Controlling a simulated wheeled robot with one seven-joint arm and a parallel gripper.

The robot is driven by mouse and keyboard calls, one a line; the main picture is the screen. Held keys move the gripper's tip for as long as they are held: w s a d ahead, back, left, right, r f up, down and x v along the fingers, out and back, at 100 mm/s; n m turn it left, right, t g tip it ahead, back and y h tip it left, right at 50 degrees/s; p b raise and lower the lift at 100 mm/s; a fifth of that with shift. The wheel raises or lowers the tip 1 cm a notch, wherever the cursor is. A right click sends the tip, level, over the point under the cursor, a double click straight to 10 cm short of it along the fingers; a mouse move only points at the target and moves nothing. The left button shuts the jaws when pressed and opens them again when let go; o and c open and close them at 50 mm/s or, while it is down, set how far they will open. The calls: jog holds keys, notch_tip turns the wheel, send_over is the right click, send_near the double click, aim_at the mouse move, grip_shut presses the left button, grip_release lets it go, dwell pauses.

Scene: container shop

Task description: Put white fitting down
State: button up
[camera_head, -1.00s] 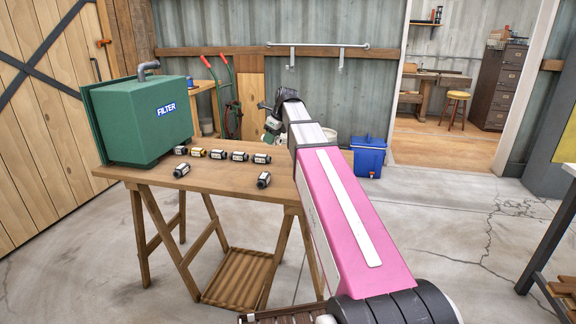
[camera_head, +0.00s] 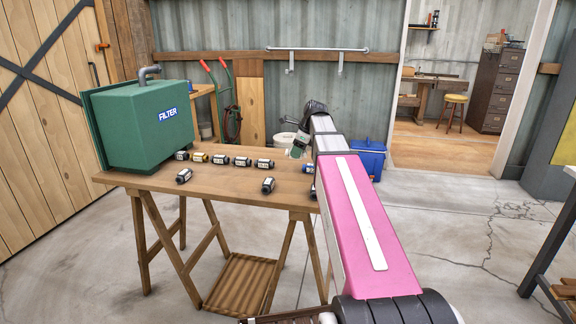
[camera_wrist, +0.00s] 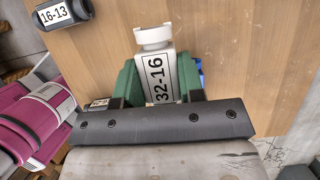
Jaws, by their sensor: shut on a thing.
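The white fitting (camera_wrist: 158,72), labelled 32-16, sits between the two green fingers of my gripper (camera_head: 299,149) in the wrist view. My gripper is shut on it. Its white end points to the top of that view, with the wooden tabletop behind it. In the head view my gripper is over the right end of the workbench (camera_head: 232,190), and the fitting is too small there to make out clearly. I cannot tell whether the fitting touches the tabletop.
A green filter box (camera_head: 150,125) stands at the bench's left end. A blue item (camera_head: 308,168) is by the right edge. Bare wood lies between.

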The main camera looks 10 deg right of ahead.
send_over(285, 170)
jog(key=d, duration=0.1)
notch_tip(285, 170, down, 4)
jog(key=shift+d+r, duration=0.15)
jog(key=shift+r, duration=0.1)
jog(key=shift+f, duration=2)
jog(key=o, duration=1)
jog(key=shift+f, duration=0.15)
jog(key=v, duration=1.2)
jog(key=shift+s, duration=0.15)
jog(key=shift+d, duration=0.1)
